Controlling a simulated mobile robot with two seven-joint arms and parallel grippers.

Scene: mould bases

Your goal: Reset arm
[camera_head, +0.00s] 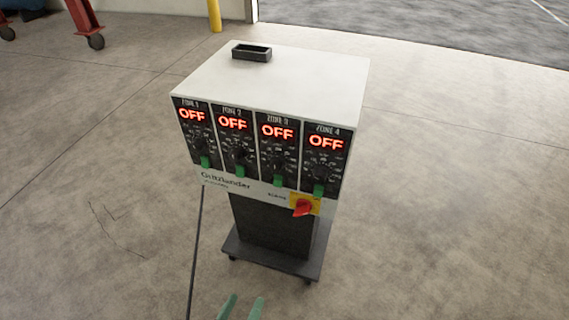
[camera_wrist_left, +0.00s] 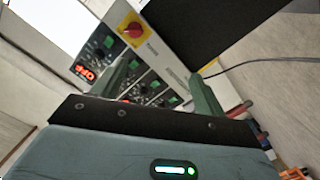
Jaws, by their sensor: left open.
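A white control cabinet (camera_head: 285,75) stands on a dark wheeled base in the head view. Its front has four zone panels, each with a lit red OFF display (camera_head: 191,116), a dial and a green switch. A red rotary switch (camera_head: 303,207) on a yellow plate sits at the lower right of the front; it also shows in the left wrist view (camera_wrist_left: 134,30). My right gripper is not in view.
A small dark tray (camera_head: 252,52) lies on the cabinet top. A dark cable (camera_head: 196,250) hangs at the cabinet's left. A yellow post (camera_head: 214,15) and a red wheeled frame (camera_head: 84,15) stand at the back. The concrete floor around is clear.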

